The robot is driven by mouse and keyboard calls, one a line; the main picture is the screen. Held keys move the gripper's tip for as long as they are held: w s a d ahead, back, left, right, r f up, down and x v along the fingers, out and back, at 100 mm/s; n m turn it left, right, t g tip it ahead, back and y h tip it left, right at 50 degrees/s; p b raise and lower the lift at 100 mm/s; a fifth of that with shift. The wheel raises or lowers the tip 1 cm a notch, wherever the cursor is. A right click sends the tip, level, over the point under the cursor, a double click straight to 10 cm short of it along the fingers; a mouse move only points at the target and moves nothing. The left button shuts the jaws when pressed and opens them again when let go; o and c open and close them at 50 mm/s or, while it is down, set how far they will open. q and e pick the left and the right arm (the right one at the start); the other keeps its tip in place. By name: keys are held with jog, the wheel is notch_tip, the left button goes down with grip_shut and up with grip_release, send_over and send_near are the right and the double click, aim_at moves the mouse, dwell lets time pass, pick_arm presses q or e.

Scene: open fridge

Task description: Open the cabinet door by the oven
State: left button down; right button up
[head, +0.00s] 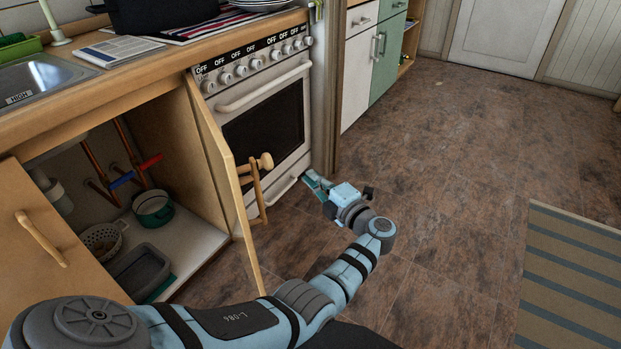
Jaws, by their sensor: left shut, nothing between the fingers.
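The cabinet door by the oven (222,165) stands wide open, seen nearly edge-on, swung out in front of the oven's left part. A wooden handle (256,190) with a round knob-like end shows on its oven-facing side. My left gripper (312,181) is low over the floor, to the right of the door and near the oven's lower right corner. Its fingers are shut and empty, apart from the door and handle. My right gripper is out of view.
The white oven (262,110) stands behind the door. Inside the cabinet are a green pot (153,208), a colander (101,240), a grey tub (138,272) and pipes. Another cabinet door (45,250) is at left. The brown floor to the right is clear up to a striped rug (575,280).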

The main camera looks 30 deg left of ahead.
pick_arm(q)
jog(key=shift+s+r, duration=0.6)
jog(key=shift+s, duration=0.15)
dwell(0.7)
